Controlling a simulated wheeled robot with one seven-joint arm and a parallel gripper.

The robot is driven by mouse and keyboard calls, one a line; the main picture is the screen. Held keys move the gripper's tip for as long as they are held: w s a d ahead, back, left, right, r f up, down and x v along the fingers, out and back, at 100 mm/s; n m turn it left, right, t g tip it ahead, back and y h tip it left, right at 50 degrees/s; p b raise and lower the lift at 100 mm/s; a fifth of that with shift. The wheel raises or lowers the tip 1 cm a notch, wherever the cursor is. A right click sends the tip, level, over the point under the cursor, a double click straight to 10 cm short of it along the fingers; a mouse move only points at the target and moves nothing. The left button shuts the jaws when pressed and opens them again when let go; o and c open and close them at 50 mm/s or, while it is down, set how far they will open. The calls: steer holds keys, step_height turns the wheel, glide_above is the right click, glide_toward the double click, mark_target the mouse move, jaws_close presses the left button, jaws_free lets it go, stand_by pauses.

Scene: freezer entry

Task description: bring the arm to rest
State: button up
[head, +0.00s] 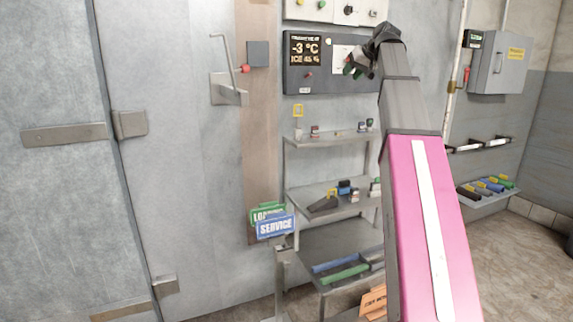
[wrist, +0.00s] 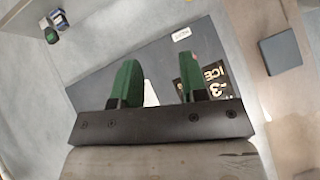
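My gripper (head: 352,69) is raised in front of the dark control panel (head: 305,79) with its temperature display. In the wrist view my gripper (wrist: 160,76) shows two green fingers standing apart, with nothing held between them. Behind the fingers are the dark panel, a white sheet and part of the lit display (wrist: 214,76). My pink and grey arm reaches up at the right of the head view and hides part of the panel and shelves.
A metal shelf unit (head: 330,187) with small items stands below the panel. A lever handle (head: 229,88) sticks out from the wall. Blue SERVICE (head: 275,226) and green signs hang left of the shelves. A grey wall box (head: 498,64) is at the right. Floor is clear at lower right.

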steer(key=s+a+f+m+g+h, duration=0.1)
steer(key=s+f+g, duration=0.1)
steer(key=f, duration=1.9)
steer(key=s+a+f+m+g+h, duration=0.1)
steer(key=s+a+f+g+h, duration=0.15)
steer(key=f, duration=1.75)
steer(key=s+f+g+h, duration=0.1)
steer(key=s+f, duration=1)
steer(key=f, duration=0.3)
steer(key=s+a+f+g+h, duration=0.1)
steer(key=s+f+g, duration=0.1)
steer(key=s+f, duration=0.9)
step_height(320, 180, down, 4)
steer(key=shift+f+m, duration=0.1)
steer(key=shift+m, duration=0.3)
steer(key=shift+a, duration=0.1)
